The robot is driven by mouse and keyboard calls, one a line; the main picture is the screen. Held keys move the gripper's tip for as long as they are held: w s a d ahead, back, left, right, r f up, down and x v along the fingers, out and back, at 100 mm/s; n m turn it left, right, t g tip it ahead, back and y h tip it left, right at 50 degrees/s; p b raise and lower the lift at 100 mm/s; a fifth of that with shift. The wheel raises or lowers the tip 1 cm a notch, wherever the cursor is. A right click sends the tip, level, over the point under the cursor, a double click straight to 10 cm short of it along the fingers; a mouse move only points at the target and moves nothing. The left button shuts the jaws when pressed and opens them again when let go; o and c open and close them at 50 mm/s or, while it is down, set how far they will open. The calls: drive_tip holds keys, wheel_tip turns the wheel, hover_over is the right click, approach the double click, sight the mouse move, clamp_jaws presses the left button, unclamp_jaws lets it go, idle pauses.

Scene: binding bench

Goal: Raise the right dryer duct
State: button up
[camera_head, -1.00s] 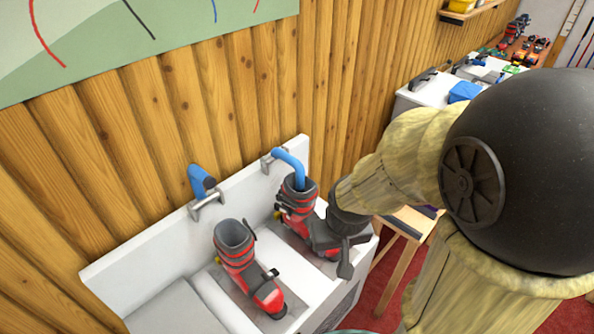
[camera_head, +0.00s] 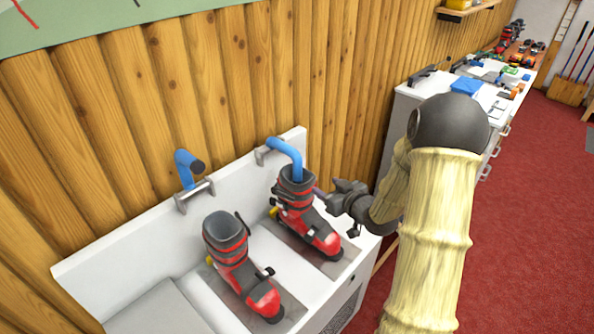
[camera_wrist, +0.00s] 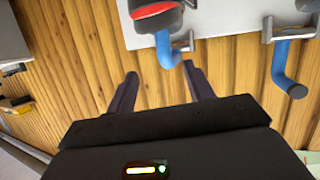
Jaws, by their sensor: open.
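The right dryer duct (camera_head: 285,148) is a bent blue tube on a grey wall bracket, its end pointing down into the cuff of the right red-and-black boot (camera_head: 310,222). In the wrist view this duct (camera_wrist: 166,48) shows just past the fingertips, below the boot (camera_wrist: 155,12). The left duct (camera_head: 187,166) is tilted up, its dark open end clear of the left boot (camera_head: 240,262). My gripper (camera_head: 320,194) is open beside the right boot's cuff. In the wrist view my gripper (camera_wrist: 160,76) has nothing visible between its fingers.
The boots stand on a white dryer (camera_head: 125,246) against a log wall (camera_head: 230,90). A white counter (camera_head: 425,97) with tools stands farther right. Red carpet (camera_head: 530,190) lies open on the right.

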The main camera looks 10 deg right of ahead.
sight(301, 163)
drive_tip(key=t+y+b, duration=0.1)
drive_tip(key=d+f+t+y, duration=0.1)
drive_tip(key=y, duration=0.1)
drive_tip(key=shift+w+d+f+n+t+b, duration=0.15)
drive_tip(key=shift+f+n+t+b, duration=0.15)
drive_tip(key=shift+t+b, duration=0.1)
drive_tip(key=p+x, duration=0.4)
drive_tip(key=x, duration=1.3)
drive_tip(key=shift+w, duration=0.25)
drive_tip(key=shift+p, duration=0.3)
clamp_jaws()
